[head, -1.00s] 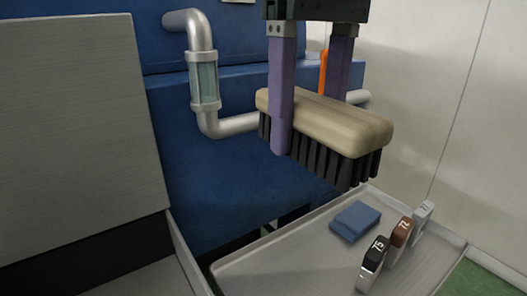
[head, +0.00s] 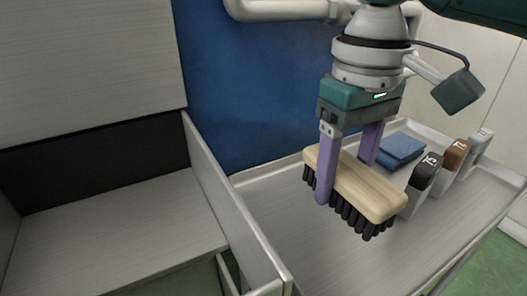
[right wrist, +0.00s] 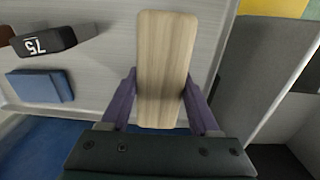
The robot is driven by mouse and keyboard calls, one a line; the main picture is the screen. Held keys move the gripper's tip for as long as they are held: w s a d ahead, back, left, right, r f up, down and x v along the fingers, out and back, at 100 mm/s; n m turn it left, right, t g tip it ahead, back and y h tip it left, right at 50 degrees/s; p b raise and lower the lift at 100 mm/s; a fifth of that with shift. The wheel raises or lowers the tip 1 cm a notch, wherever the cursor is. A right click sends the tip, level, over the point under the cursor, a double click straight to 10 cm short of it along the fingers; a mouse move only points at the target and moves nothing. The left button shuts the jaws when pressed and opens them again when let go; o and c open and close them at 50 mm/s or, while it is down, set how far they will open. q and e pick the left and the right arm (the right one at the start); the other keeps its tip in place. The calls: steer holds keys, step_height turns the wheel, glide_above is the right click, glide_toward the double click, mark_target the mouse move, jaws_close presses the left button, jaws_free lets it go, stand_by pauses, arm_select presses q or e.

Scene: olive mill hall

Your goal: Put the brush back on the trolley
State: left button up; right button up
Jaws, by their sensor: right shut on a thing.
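The brush (head: 352,184) has a pale wooden back and dark bristles pointing down. My right gripper (head: 345,180) is shut on it, with one purple finger on each long side. The brush is over the grey trolley tray (head: 290,225); I cannot tell whether its bristles touch the tray. In the right wrist view the wooden back (right wrist: 165,68) lies between the two purple fingers (right wrist: 160,100), above the tray surface (right wrist: 105,75). My left gripper is in neither view.
Folded blue cloths (head: 402,148) lie at the tray's back. A black numbered block (head: 424,178), a brown one (head: 452,158) and a grey one (head: 478,146) stand in a row right of the brush. The tray's front left is bare.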

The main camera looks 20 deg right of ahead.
mark_target(346, 164)
step_height(346, 164, down, 6)
steer(key=shift+f+b, duration=0.25)
steer(key=shift+b, duration=0.6)
steer(key=o, duration=1.2)
steer(key=shift+f, duration=0.1)
step_height(346, 164, up, 11)
steer(key=p, duration=0.3)
steer(key=shift+w+p, duration=0.1)
steer(key=shift+p, duration=0.25)
steer(key=shift+r, duration=0.7)
